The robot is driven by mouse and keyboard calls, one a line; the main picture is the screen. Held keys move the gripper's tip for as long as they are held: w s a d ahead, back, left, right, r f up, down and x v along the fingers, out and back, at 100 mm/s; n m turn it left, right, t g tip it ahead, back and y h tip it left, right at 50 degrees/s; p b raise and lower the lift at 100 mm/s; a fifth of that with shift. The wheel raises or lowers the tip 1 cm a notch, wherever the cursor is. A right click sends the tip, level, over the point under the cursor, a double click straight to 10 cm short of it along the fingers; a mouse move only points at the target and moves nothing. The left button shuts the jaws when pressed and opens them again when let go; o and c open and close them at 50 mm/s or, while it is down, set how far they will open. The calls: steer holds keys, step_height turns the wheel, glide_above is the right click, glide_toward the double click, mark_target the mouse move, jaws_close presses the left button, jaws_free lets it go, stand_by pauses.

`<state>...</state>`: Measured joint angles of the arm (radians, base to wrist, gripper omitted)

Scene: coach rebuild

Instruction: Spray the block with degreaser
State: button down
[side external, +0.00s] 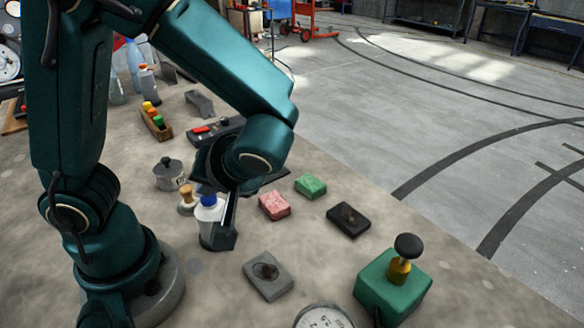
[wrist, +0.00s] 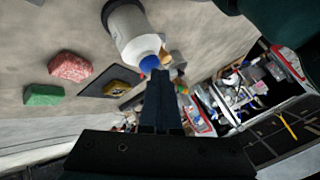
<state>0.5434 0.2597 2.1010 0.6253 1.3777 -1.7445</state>
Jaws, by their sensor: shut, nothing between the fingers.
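A white bottle with a blue cap (side external: 208,213) stands upright on the bench; no label names it as degreaser. It also shows in the wrist view (wrist: 130,30), close past my fingertips. A grey block (side external: 268,275) with a dark stain on top lies at the front of the bench, right of the bottle. My gripper (side external: 222,240) is shut and empty, low beside the bottle, and its dark fingers hide part of it. Its shut fingers also show in the wrist view (wrist: 157,80). I cannot tell whether they touch the bottle.
A pink block (side external: 274,205), a green block (side external: 310,186) and a black block (side external: 348,219) lie to the right. A green box with a black knob (side external: 393,285) and a gauge (side external: 323,317) stand at front. A lidded pot (side external: 168,174) and wooden-handled brush (side external: 186,200) are left of the bottle.

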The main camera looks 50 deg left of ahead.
mark_target(211, 202)
steer(key=shift+r, duration=0.45)
steer(key=shift+r, duration=3)
steer(key=shift+f, duration=3.05)
stand_by(0.5)
